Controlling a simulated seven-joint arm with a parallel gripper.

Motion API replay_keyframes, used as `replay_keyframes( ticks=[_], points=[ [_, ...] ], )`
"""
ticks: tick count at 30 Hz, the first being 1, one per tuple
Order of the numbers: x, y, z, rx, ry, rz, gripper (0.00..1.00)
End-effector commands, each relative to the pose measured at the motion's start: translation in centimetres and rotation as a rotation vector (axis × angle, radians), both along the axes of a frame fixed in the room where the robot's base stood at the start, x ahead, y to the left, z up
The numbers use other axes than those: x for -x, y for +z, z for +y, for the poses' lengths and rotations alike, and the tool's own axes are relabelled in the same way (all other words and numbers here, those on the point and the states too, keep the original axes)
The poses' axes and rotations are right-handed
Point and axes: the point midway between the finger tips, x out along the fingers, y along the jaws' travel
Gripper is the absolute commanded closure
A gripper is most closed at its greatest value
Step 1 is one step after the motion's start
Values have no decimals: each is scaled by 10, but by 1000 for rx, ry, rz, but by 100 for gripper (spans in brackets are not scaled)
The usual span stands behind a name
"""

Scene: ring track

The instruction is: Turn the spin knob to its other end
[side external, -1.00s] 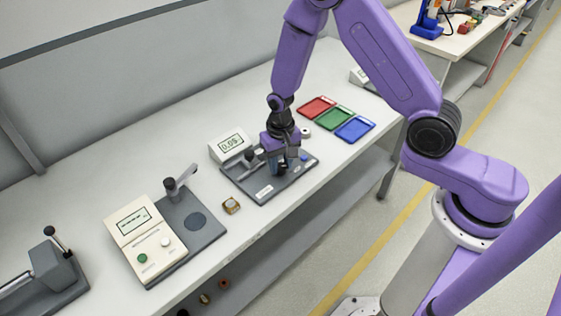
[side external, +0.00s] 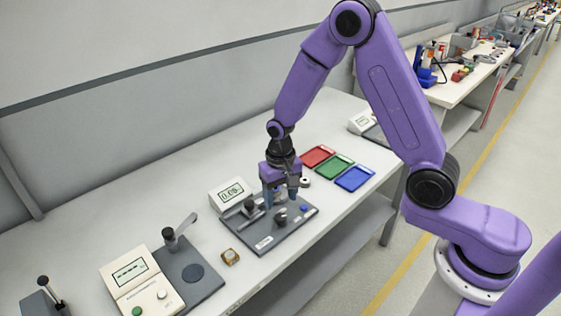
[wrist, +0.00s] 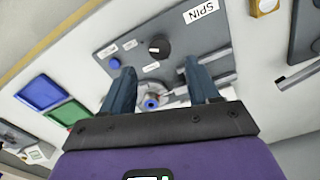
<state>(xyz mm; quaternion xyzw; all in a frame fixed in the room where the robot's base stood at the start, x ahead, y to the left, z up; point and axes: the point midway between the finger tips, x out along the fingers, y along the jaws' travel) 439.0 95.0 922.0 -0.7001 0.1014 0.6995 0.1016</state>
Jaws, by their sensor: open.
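The spin knob (wrist: 160,46) is a round black knob on a grey plate (wrist: 97,31) that carries a SPIN label (wrist: 201,10). In the side view the knob (side external: 281,215) shows just below my gripper (side external: 280,200). In the wrist view my gripper (wrist: 159,70) is open, and its two dark blue fingers point toward the plate. The knob lies beyond the fingertips, apart from them. Nothing is held. Which end the knob is turned to cannot be told.
A blue button (wrist: 114,63) sits beside the knob. A metal part with a blue ring (wrist: 152,103) lies between the fingers in the wrist view. A display box (side external: 232,192) stands behind the plate. Red (side external: 317,156), green (side external: 335,166) and blue (side external: 354,179) trays are at the right.

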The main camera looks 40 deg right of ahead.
Motion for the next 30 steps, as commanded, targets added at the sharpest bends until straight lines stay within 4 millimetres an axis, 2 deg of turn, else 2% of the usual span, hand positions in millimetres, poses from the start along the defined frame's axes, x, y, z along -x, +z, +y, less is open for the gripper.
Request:
replay_keyframes(
  ticks=[12,16,22,30],
  points=[
    [-1,78,0,-2,0,-7,40],
    [-1,97,0,-1,0,-4,40],
    [0,110,0,0,0,-2,40],
    [0,112,0,0,0,0,40]
  ],
)
